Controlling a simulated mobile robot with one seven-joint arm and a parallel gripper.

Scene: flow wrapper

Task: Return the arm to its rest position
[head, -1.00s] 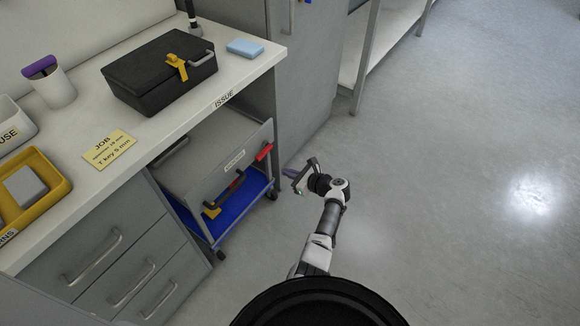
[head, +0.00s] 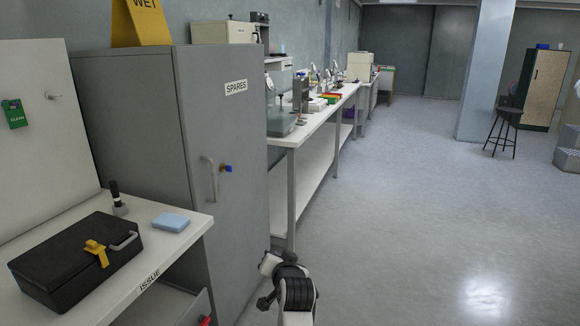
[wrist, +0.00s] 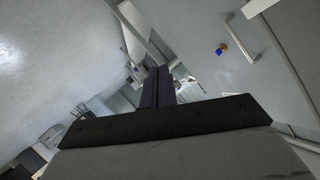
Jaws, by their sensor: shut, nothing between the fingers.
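My arm shows at the bottom of the head view, its upper links near the front of the grey cabinet, clear of the bench. My gripper (wrist: 158,86) shows in the wrist view, with its two dark fingers together and nothing between them. In the head view the fingers cannot be made out. The wrist view looks past the fingers toward the cabinet door and the room behind it.
A grey cabinet (head: 235,130) labelled SPARES stands left of my arm, with a handle and a blue-and-brass key. The issue bench (head: 192,233) holds a black box (head: 70,262) and a blue sponge-like block (head: 171,222). Open floor (head: 400,230) lies to the right.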

